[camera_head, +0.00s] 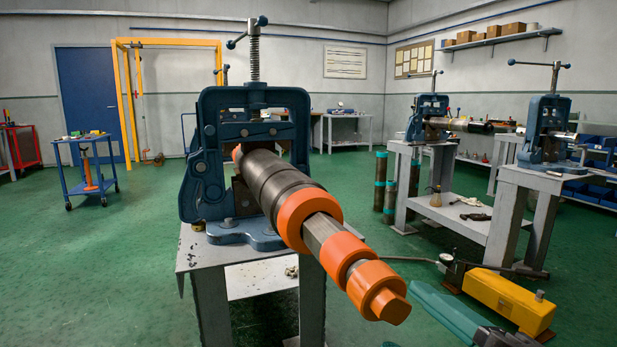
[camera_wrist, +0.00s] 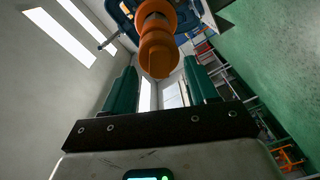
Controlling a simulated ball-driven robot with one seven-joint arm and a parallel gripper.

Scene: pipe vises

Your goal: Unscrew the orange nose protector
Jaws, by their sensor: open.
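The orange nose protector (camera_head: 377,290) is the stepped cap with a flat-sided nub at the near end of a grey steel tool. The tool lies in a blue pipe vise (camera_head: 208,150) and points towards me. Two more orange collars (camera_head: 307,216) sit around the tool behind the cap. In the wrist view the protector (camera_wrist: 158,52) appears at the top centre, beyond the fingertips and roughly in line with the gap. My gripper (camera_wrist: 159,75) is open and empty, with two teal fingers. In the head view its teal fingers (camera_head: 440,305) show low, right of the protector.
The vise stands on a grey bench (camera_head: 208,262). A yellow unit (camera_head: 508,298) with a hose lies at lower right. More vises (camera_head: 545,130) on grey stands are behind it at right. A blue cart (camera_head: 88,165) is at far left. Green floor (camera_head: 90,270) is open at left.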

